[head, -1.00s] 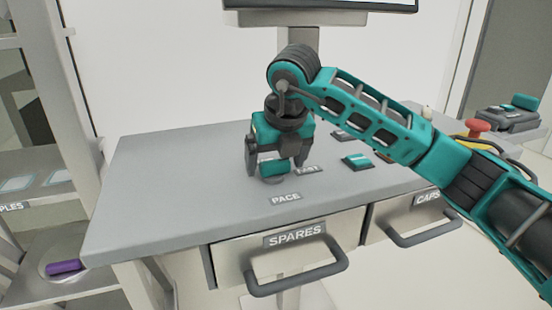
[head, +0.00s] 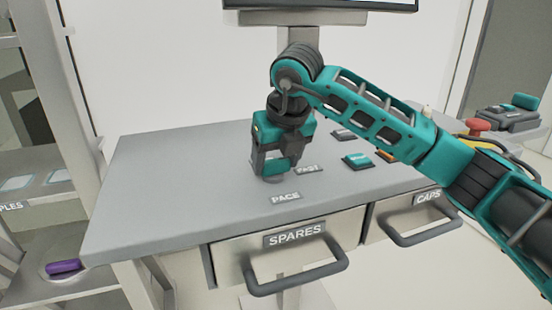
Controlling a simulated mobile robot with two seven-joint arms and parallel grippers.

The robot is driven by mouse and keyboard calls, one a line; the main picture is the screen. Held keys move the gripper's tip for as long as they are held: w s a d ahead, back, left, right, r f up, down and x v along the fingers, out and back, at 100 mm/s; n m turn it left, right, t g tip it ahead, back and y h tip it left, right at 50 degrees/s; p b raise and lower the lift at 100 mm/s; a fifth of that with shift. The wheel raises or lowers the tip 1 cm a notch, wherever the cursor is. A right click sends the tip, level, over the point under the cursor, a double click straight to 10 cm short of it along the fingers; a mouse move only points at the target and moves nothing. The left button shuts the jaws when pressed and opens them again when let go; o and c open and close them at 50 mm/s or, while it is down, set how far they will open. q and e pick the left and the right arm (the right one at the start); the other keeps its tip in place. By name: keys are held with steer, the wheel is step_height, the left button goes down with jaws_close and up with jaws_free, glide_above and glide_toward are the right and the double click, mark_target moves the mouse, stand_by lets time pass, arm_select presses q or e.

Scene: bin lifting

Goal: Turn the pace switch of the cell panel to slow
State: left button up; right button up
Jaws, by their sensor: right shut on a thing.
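Just behind the label is the pace switch (head: 268,178), mostly hidden by my right gripper. My right gripper (head: 275,170) points down over the switch and is shut on it. A FAST label (head: 308,169) shows just right of the gripper. No slow label can be seen. The switch's exact angle is hidden by the fingers. My left gripper is not in view.
A teal button (head: 357,160) and a red mushroom knob (head: 478,126) stand to the right on the panel. Drawers marked SPARES (head: 294,235) and CAPS (head: 428,198) are below the front edge. A shelf with a purple item (head: 63,267) is at left. The panel's left part is clear.

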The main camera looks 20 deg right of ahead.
steer(key=shift+d+n+y, duration=0.1)
steer(key=shift+n+y, duration=0.2)
steer(key=shift+n, duration=0.3)
steer(key=n+y, duration=0.1)
steer(key=n, duration=0.1)
steer(key=shift+w+r+n, duration=0.1)
steer(key=shift+n, duration=0.2)
steer(key=n+g+y, duration=0.1)
steer(key=n, duration=0.2)
steer(key=shift+w+n, duration=0.15)
steer(key=shift+n, duration=0.15)
steer(key=shift+r+n+g+y+p, duration=0.1)
steer(key=shift+n+g+y+p, duration=0.25)
steer(key=shift+n, duration=0.55)
steer(key=shift+w+n+g+p, duration=0.1)
steer(key=shift+n+g+p, duration=0.25)
steer(key=shift+n, duration=0.55)
steer(key=shift+n+g+y+p, duration=0.3)
steer(key=shift+n+y+p, duration=0.05)
steer(key=shift+n, duration=0.55)
steer(key=n+g+p, duration=0.1)
steer(key=n, duration=0.2)
steer(key=shift+w, duration=0.15)
steer(key=shift+n, duration=0.7)
steer(key=shift+g, duration=0.3)
